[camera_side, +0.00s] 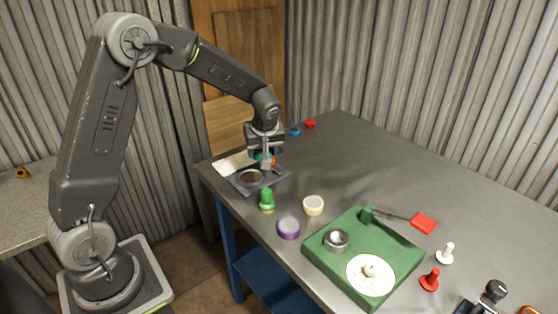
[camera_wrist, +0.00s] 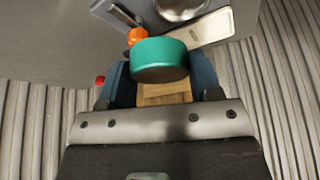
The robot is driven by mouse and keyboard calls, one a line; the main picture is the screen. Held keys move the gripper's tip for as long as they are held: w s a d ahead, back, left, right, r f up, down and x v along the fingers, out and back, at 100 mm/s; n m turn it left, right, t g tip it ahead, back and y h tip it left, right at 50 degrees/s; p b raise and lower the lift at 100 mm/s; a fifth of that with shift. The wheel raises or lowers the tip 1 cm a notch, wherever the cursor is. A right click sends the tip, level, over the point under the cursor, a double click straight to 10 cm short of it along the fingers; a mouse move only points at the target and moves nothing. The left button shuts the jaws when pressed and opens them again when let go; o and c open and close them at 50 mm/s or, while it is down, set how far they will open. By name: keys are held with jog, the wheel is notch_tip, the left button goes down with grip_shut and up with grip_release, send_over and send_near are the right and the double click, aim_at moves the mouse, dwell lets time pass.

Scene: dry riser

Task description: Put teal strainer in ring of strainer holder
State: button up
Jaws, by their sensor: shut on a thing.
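My gripper (camera_wrist: 162,82) is shut on the teal strainer (camera_wrist: 160,60), which sits between its two blue fingers in the wrist view. In the side view my gripper (camera_side: 266,160) is low over the far left corner of the table, and only a small bit of teal shows there. A dark flat plate with a round ring (camera_side: 250,178) lies just below and in front of my gripper; it looks like the strainer holder. A shiny round metal part (camera_wrist: 182,6) shows at the top edge of the wrist view, cut off, beyond the strainer. The strainer appears apart from it.
An orange ball (camera_wrist: 137,36) and a pale flat bar (camera_wrist: 205,29) lie near the strainer. A green bottle (camera_side: 266,201), cream ring (camera_side: 313,205) and purple ring (camera_side: 289,228) stand nearby. A green board (camera_side: 318,262) occupies the front.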

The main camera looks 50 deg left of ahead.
jog(key=shift+s+a+r, duration=0.3)
jog(key=shift+s+d+m, duration=0.2)
jog(key=shift+d+m, duration=0.1)
jog(key=s+d+m+t+h, duration=0.1)
jog(key=d+m, duration=0.2)
jog(key=s+d+m+t+h, duration=0.1)
jog(key=d+m, duration=0.2)
jog(key=s+d+m+h, duration=0.1)
jog(key=d+m, duration=0.2)
jog(key=m, duration=0.1)
jog(key=shift+s+d+t, duration=0.15)
jog(key=shift+d+t, duration=0.25)
jog(key=s+a+r+n+g+y, duration=0.1)
jog(key=s+a+r+n, duration=0.15)
jog(key=a, duration=0.75)
jog(key=s+a+r+n+y, duration=0.1)
jog(key=s+a+n, duration=0.25)
jog(key=a, duration=0.65)
jog(key=shift+m, duration=0.3)
jog(key=w+d+f, duration=0.3)
jog(key=w, duration=0.1)
jog(key=w+d+f, duration=0.3)
jog(key=d+f, duration=0.1)
jog(key=shift+w, duration=0.35)
jog(key=shift+f, duration=2)
jog(key=shift+f, duration=0.2)
